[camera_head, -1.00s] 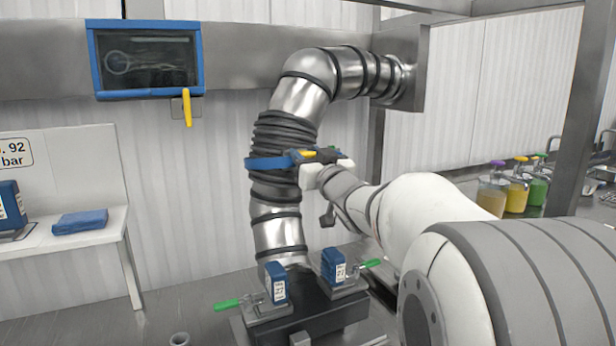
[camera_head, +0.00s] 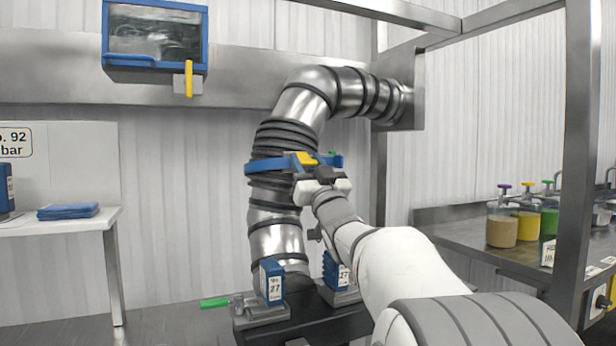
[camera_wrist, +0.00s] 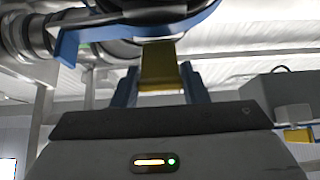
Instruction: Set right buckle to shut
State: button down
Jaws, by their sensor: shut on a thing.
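A blue band (camera_head: 266,166) wraps the dark ribbed collar of the metal duct (camera_head: 275,215). A yellow buckle tab (camera_head: 305,158) stands at the band's front; the wrist view shows it as a yellow tab (camera_wrist: 158,66) between two blue prongs. My gripper (camera_head: 322,170) is shut on this yellow tab in front of the duct. Its dark body fills the lower wrist view. Only this buckle shows clearly, and I cannot tell from the pictures whether it is latched. My gripper and arm hide part of the band's right side.
Below stand blue boxes marked 27 (camera_head: 271,283) in clamps; a green handle (camera_head: 214,302) sticks out left. A wall box (camera_head: 155,40) with a yellow latch (camera_head: 188,79) hangs upper left. Pump bottles (camera_head: 527,220) stand on the right counter, behind a metal post (camera_head: 577,170).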

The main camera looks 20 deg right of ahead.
jog(key=shift+f, duration=0.1)
dwell(0.4)
jog(key=c, duration=0.8)
grip_release()
jog(key=shift+c, duration=0.2)
jog(key=shift+s+f, duration=0.1)
jog(key=s, duration=1.2)
jog(key=shift+s+d+f+p, duration=0.25)
jog(key=shift+s+p, duration=0.1)
